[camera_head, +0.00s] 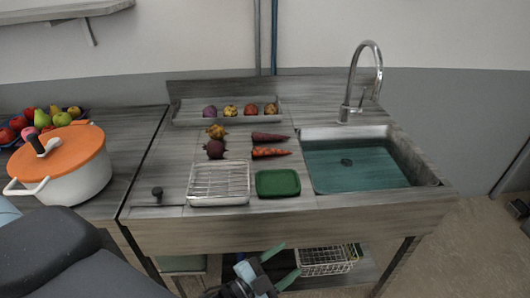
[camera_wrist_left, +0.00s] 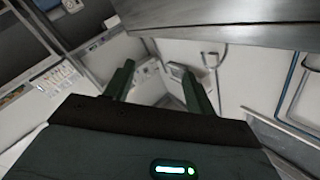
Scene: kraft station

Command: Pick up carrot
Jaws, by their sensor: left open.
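An orange carrot (camera_head: 271,152) lies on the counter in the head view, left of the sink. A dark purple carrot-shaped root (camera_head: 270,137) lies just behind it. My left gripper (camera_head: 279,264) is low in front of the counter, below its front edge and well apart from the carrot. Its two green fingers are spread and empty. The fingers also show in the left wrist view (camera_wrist_left: 158,88), with no carrot between or near them. My right gripper is not in view.
A wire-rack tray (camera_head: 219,199) and a green tray (camera_head: 278,193) stand between the counter's front edge and the carrot. The sink (camera_head: 335,174) is at right. An orange-lidded white pot (camera_head: 75,184) stands at left. A white wire basket (camera_head: 328,262) sits on the lower shelf.

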